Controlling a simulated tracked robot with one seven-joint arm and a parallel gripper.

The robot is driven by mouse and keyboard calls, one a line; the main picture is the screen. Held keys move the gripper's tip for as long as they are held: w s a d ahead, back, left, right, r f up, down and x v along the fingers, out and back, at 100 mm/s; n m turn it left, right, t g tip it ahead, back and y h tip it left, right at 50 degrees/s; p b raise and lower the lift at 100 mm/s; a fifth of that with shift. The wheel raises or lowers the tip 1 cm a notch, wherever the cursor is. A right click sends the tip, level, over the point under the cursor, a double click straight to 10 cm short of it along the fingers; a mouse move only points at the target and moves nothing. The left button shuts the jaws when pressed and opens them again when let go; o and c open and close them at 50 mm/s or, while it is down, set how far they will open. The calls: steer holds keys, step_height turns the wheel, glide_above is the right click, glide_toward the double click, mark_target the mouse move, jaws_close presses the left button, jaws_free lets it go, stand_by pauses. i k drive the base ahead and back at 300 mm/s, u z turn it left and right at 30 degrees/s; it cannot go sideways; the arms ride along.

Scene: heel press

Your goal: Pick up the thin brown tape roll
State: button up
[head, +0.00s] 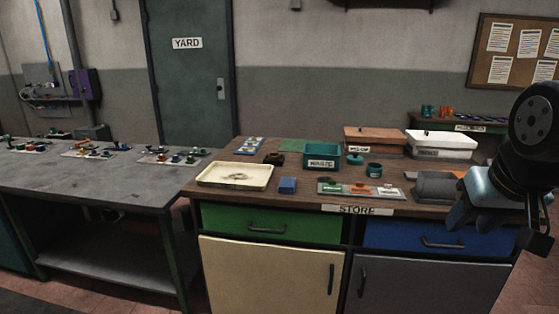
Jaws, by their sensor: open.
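I cannot make out a thin brown tape roll for certain. A small dark brown object (273,159) sits near the back of the wooden store bench, left of the teal bin; its shape is too small to tell. A cream tray (205,181) at the bench's left front holds small, pale, ring-like things that I cannot identify. My gripper (494,222) hangs at the right edge of the view, in front of the bench's right end. It is open, and I see nothing in it. My arm hides part of the bench's right side.
A teal bin (322,149), teal cup (374,170), blue block (287,186), brown box (374,135), white box (442,154) and grey rounded object (434,188) crowd the bench. A board (330,188) of small coloured parts lies in front. A grey table (90,185) stands left.

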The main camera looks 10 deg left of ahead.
mark_target(274, 158)
steer(key=k, duration=1.3)
steer(key=u, duration=0.4)
steer(key=i, duration=0.7)
steer(key=u, duration=0.95)
steer(key=i, duration=1.35)
steer(key=z, duration=0.25)
steer(key=i, duration=1.1)
steer(key=z, duration=0.7)
steer(key=i, duration=0.35)
steer(key=z, duration=0.3)
steer(key=k, duration=0.85)
